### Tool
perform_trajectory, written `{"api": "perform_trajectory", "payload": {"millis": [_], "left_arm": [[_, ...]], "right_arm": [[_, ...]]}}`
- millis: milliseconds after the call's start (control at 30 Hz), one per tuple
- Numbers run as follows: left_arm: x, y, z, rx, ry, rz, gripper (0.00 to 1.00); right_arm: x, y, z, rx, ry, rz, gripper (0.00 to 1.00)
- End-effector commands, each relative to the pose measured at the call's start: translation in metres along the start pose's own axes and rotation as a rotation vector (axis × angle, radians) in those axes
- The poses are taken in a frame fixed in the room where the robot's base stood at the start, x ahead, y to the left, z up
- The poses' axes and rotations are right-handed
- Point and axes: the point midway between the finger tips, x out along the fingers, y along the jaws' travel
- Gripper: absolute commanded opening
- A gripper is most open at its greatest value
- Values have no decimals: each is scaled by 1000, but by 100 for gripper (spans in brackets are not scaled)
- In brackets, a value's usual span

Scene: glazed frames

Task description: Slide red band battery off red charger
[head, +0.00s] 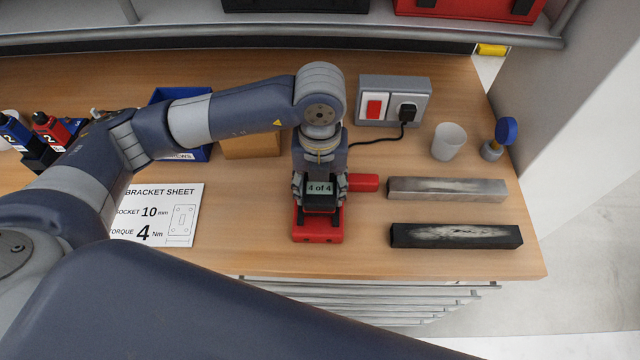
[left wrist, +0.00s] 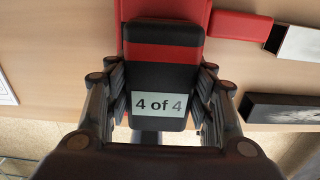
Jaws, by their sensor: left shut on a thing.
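The red band battery (left wrist: 163,75) is a black block with a red band and a "4 of 4" label; it also shows in the head view (head: 320,188). My left gripper (head: 320,199) points down over it, and its fingers are closed on the battery's two sides, as the left wrist view (left wrist: 163,95) shows. The red charger (head: 318,234) lies on the bench right under the battery, and its red top shows behind the battery in the left wrist view (left wrist: 190,10). I cannot tell whether the battery is still seated. My right gripper is not in view.
A red block (head: 362,182) lies right beside the gripper. A grey bar (head: 447,189) and a black bar (head: 456,236) lie further right. A socket panel (head: 393,100), white cup (head: 448,141), cardboard box (head: 251,145) and bracket sheet (head: 158,213) surround it. The bench's front edge is near.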

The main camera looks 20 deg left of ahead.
Motion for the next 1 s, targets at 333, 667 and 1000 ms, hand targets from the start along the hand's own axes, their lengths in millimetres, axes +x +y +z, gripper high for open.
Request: {"api": "perform_trajectory", "payload": {"millis": [333, 667, 1000], "left_arm": [[2, 0, -18, 5, 10, 2, 25], [2, 0, -30, 5, 9, 2, 25], [2, 0, -38, 4, 9, 2, 25]], "right_arm": [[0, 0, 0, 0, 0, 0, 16], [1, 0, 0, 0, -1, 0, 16], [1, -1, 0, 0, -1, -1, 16]]}}
